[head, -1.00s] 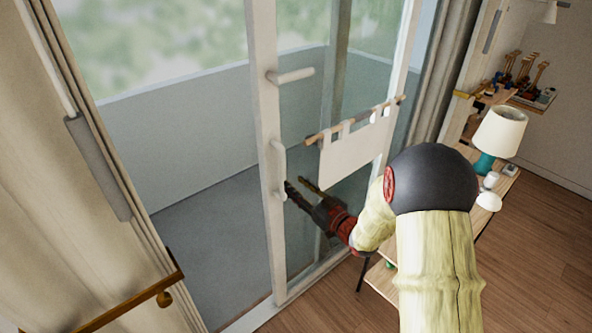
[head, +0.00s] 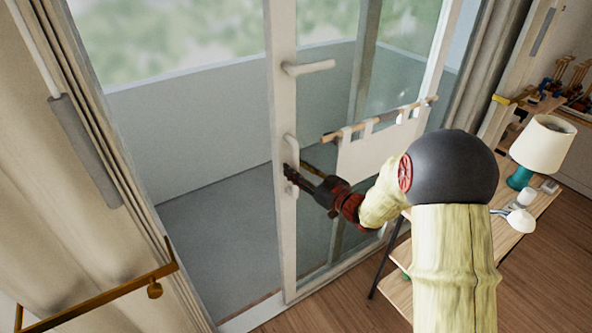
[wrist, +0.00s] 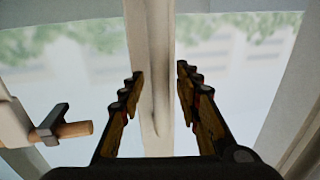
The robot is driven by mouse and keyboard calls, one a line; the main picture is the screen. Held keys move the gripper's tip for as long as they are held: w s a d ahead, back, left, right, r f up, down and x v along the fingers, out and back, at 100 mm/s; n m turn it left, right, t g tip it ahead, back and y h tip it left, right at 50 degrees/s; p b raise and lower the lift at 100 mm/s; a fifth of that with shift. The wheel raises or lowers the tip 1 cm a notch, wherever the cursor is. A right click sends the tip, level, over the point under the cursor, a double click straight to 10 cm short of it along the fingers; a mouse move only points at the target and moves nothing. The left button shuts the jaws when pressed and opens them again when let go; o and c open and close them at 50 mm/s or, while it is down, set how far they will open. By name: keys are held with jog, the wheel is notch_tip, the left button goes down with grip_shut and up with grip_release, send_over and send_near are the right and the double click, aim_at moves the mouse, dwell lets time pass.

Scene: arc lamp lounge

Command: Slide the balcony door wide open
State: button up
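The glass balcony door (head: 283,235) has a white stile along its left edge, with an open gap to its left onto the balcony. A lever (head: 309,67) sticks out of the stile, and a vertical pull handle (head: 291,150) sits below it. My gripper (head: 292,178) is at the stile by the handle's lower end. In the wrist view my gripper (wrist: 159,88) is open, and a white upright (wrist: 152,50) of the door runs between its fingers. The fingers do not close on it; I cannot tell whether either touches it.
A cloth banner on a wooden rod (head: 380,120) hangs right of the stile, close to my arm. A wooden table (head: 520,215) with a lamp (head: 543,143) stands at right. A beige curtain (head: 60,220) and brass rail (head: 120,290) are at left.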

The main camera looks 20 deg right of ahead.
jog(key=shift+w+a, duration=0.25)
jog(key=shift+w, duration=0.1)
jog(key=shift+c, duration=0.2)
jog(key=c, duration=0.8)
grip_shut()
